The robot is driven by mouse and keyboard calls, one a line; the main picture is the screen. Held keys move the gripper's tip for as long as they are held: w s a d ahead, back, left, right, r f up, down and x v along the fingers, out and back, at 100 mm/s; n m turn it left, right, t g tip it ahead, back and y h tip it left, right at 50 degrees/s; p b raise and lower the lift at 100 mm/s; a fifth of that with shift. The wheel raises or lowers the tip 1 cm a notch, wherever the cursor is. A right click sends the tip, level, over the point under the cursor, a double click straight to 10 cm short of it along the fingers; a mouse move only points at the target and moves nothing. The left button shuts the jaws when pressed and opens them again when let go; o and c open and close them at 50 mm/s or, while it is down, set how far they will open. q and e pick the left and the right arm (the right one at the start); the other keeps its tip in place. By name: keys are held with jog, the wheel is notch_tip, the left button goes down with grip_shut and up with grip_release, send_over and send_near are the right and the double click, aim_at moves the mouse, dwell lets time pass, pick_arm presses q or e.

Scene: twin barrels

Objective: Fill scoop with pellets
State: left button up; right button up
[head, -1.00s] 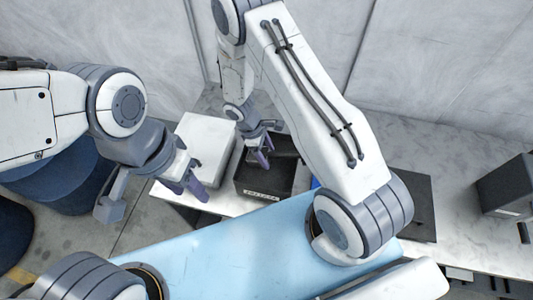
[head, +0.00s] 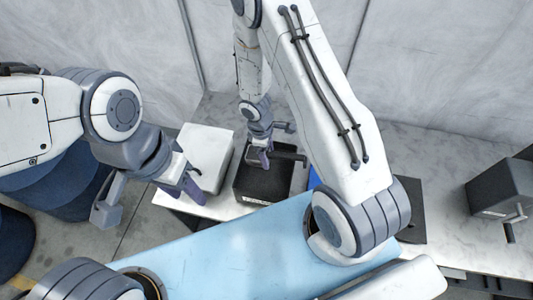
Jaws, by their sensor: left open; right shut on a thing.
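A black open-topped bin (head: 262,190) with a small pale label on its front stands on the worktop. My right gripper (head: 262,158) reaches down over this bin and is shut on a thin dark piece (head: 289,156), which looks like the scoop's handle. The scoop's bowl and any pellets cannot be made out in the dark bin. My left gripper (head: 146,200) is open and empty, out in front of the worktop's left end, apart from the bin.
A white box (head: 206,150) stands left of the bin. A dark grey box (head: 500,190) with a lever stands at the far right of the marble worktop (head: 448,160). Dark blue barrels (head: 70,205) stand on the floor at left. My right forearm hides part of the worktop.

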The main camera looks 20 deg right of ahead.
jog(key=shift+s+d+r+t+y+p, duration=0.15)
jog(key=shift+r+y+p, duration=0.2)
jog(key=shift+r, duration=0.35)
jog(key=shift+s+d+r+t+y+p, duration=0.15)
jog(key=shift+r+p, duration=0.25)
jog(key=shift+r, duration=0.25)
jog(key=shift+w, duration=0.15)
